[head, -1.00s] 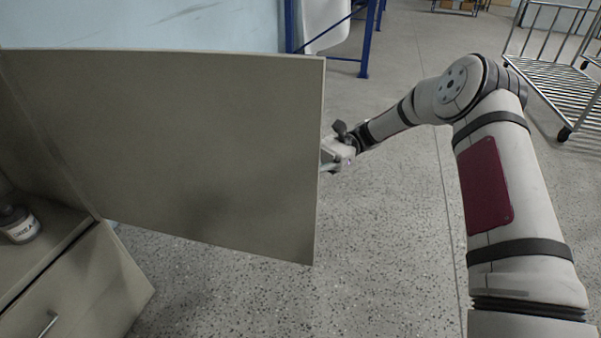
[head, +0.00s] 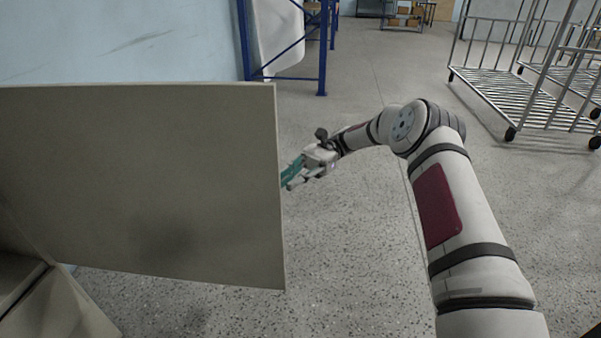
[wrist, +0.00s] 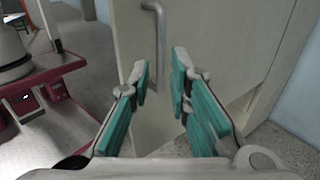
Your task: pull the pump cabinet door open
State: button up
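The pump cabinet door (head: 140,180) is a flat grey-beige panel, swung wide open in the head view. Its inner side faces the head camera. In the wrist view, the door's outer face (wrist: 205,30) carries a bent grey bar handle (wrist: 158,45). My gripper (head: 287,178) is beside the door's free edge in the head view, with its teal finger pads partly visible. In the wrist view, my gripper (wrist: 160,74) has its fingers apart with nothing between them. The handle stands beyond the fingertips; I cannot tell the exact distance.
The cabinet body (head: 60,305) shows at the lower left. Metal trolleys (head: 530,90) stand at the right. Terrazzo floor between door and trolleys is clear. My red-and-white base shows in the wrist view.

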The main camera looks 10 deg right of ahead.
jog(key=shift+v, duration=1.95)
jog(key=shift+d, duration=0.1)
